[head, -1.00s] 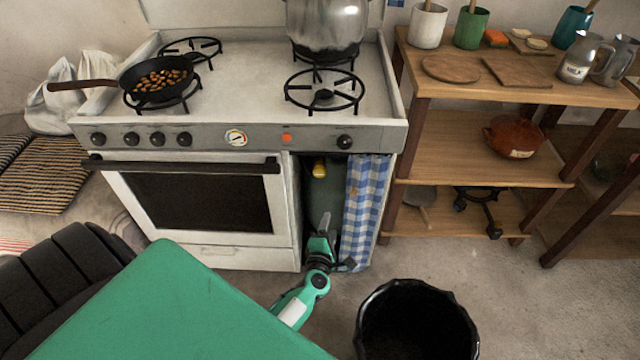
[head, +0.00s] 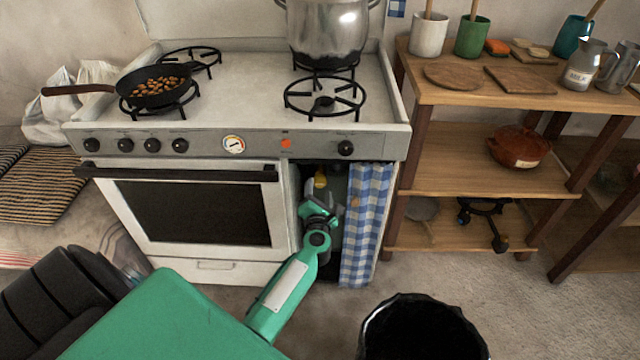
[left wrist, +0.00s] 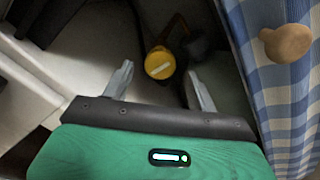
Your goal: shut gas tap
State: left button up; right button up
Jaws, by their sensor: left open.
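The gas tap shows as a yellow round knob (left wrist: 160,63) with a pale bar across its face, in the left wrist view. In the head view the yellow knob (head: 320,180) sits inside the dark cabinet opening at the stove's right. My left gripper (left wrist: 158,82) is open, its two grey fingers apart, with the knob ahead, between their lines and nearer the left-right middle. The fingers appear apart from the knob. In the head view my left gripper (head: 318,200) reaches into the opening below the knob. My right gripper is not in view.
A blue checked curtain (head: 366,220) hangs at the opening's right, and a round wooden knob (left wrist: 287,43) shows before it. The oven door (head: 190,212) is left. A pan (head: 152,84) and pot (head: 328,32) stand on the stove. A black bin (head: 372,330) stands in front.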

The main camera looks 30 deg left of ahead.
aim_at(320, 184)
pick_arm(q)
jog(key=shift+x, duration=2.3)
jog(key=shift+d, duration=0.1)
jog(key=c, duration=1)
